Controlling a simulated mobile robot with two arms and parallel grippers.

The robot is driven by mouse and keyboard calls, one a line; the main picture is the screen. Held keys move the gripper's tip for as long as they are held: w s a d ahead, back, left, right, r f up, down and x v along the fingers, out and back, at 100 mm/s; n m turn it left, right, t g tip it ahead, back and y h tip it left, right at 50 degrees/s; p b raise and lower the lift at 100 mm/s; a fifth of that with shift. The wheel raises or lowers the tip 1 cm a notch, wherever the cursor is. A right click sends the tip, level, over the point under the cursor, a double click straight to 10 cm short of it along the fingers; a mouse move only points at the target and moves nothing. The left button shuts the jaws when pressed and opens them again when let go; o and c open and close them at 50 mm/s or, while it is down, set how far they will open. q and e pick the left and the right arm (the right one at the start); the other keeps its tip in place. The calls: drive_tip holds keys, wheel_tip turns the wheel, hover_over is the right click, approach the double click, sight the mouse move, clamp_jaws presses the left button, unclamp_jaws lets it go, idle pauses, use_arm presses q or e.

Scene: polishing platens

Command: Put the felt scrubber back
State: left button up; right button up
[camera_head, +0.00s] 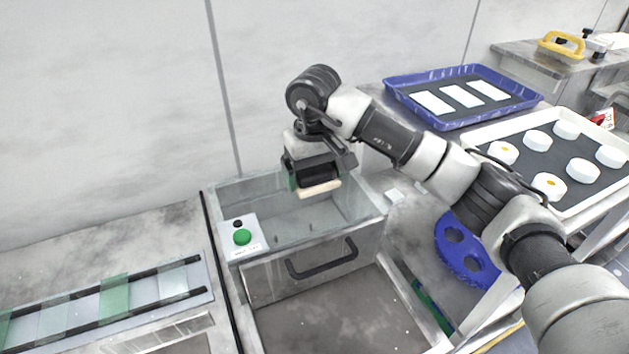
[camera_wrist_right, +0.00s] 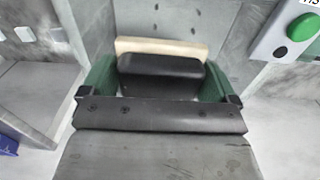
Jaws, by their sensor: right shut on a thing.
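The felt scrubber has a black body and a cream felt pad (camera_head: 319,189). My right gripper (camera_head: 314,170) is shut on its black body and holds it with the pad downward, over the clear-walled box (camera_head: 345,232) with a black handle on its front. In the right wrist view the cream pad (camera_wrist_right: 160,46) and the black body sit between the two green fingers of my right gripper (camera_wrist_right: 158,80). The gap between the pad and the box floor cannot be judged. My left gripper is not in view.
A panel with a green button (camera_head: 242,237) is at the box's left front corner. A blue tray (camera_head: 448,122) with white strips and a white-rimmed tray (camera_head: 571,209) with several white discs stand at right. A blue perforated disc (camera_head: 466,272) lies below my right arm.

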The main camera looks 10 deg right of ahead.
sight(314, 198)
wheel_tip(314, 198, down, 4)
drive_tip(key=shift+r+p, duration=0.25)
drive_tip(key=shift+p, duration=0.55)
drive_tip(key=shift+f, duration=0.15)
drive_tip(key=shift+f+b, duration=0.2)
drive_tip(key=shift+b, duration=0.1)
drive_tip(key=o, duration=0.6)
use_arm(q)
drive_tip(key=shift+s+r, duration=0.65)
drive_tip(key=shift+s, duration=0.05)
use_arm(e)
drive_tip(key=shift+r, duration=0.1)
